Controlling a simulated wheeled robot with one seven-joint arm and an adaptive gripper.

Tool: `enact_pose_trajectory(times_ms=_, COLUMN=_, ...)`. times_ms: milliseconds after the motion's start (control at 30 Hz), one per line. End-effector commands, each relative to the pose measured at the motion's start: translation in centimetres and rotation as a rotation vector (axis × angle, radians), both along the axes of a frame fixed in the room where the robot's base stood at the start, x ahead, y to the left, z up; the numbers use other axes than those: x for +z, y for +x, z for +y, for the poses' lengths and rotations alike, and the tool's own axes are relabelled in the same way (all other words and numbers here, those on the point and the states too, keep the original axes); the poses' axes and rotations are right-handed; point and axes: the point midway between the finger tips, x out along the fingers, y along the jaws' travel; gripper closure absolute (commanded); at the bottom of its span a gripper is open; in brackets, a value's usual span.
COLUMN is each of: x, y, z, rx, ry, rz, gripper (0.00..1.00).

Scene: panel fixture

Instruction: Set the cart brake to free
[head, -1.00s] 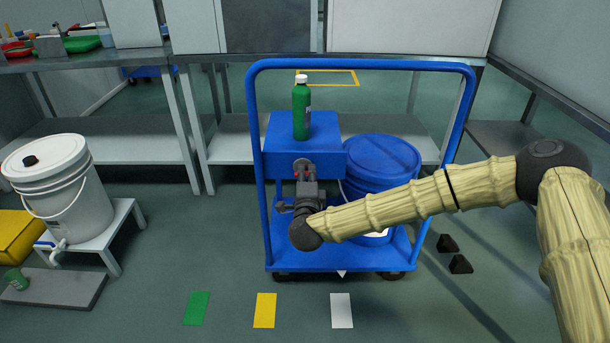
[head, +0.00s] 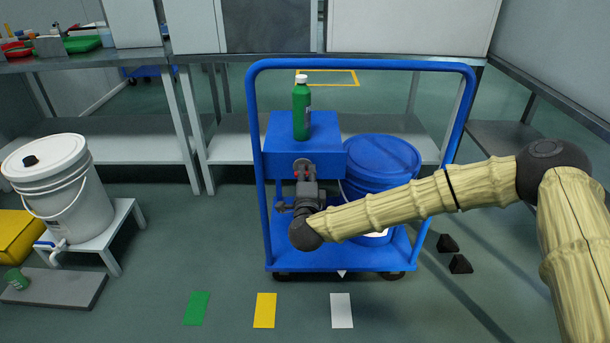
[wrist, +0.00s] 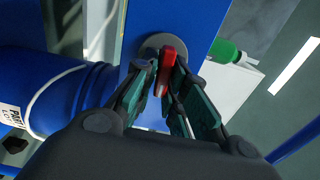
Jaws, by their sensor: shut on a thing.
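The blue cart (head: 440,262) stands in the middle of the head view, with a blue box (head: 278,160) mounted on it. In the wrist view a red lever (wrist: 168,55) sits on a round grey disc (wrist: 150,46) on the box's blue face. My gripper (wrist: 165,82) is shut on the red lever, one finger on each side of it. In the head view my gripper (head: 303,178) is at the front of the box and hides most of the lever; only a little red shows. I see no readable brake marking.
A green bottle (head: 301,112) stands on top of the box. A blue-lidded bucket (head: 381,165) stands on the cart's right side. Green, yellow and white floor patches (head: 341,310) lie in front.

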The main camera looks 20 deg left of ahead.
Motion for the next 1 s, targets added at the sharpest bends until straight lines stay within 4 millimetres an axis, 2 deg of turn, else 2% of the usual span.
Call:
enact_pose_trajectory(times_ms=267, x=-0.4, y=-0.2, z=0.0, rx=0.002, ry=-0.003, rz=0.005, gripper=1.00)
enact_pose_trajectory(times_ms=300, x=-0.4, y=-0.2, z=0.0, rx=0.002, ry=-0.003, rz=0.005, gripper=0.79)
enact_pose_trajectory(times_ms=367, x=-0.3, y=-0.2, z=0.0, rx=0.002, ry=-0.003, rz=0.005, gripper=0.68)
enact_pose_trajectory(times_ms=767, x=-0.1, y=-0.5, z=0.0, rx=0.002, ry=-0.001, rz=0.002, gripper=0.68)
enact_pose_trajectory(times_ms=867, x=-0.1, y=-1.4, z=-0.3, rx=0.003, ry=-0.001, rz=0.002, gripper=0.68)
enact_pose_trajectory(times_ms=1000, x=-0.1, y=-3.6, z=-0.9, rx=0.004, ry=-0.001, rz=0.003, gripper=0.68)
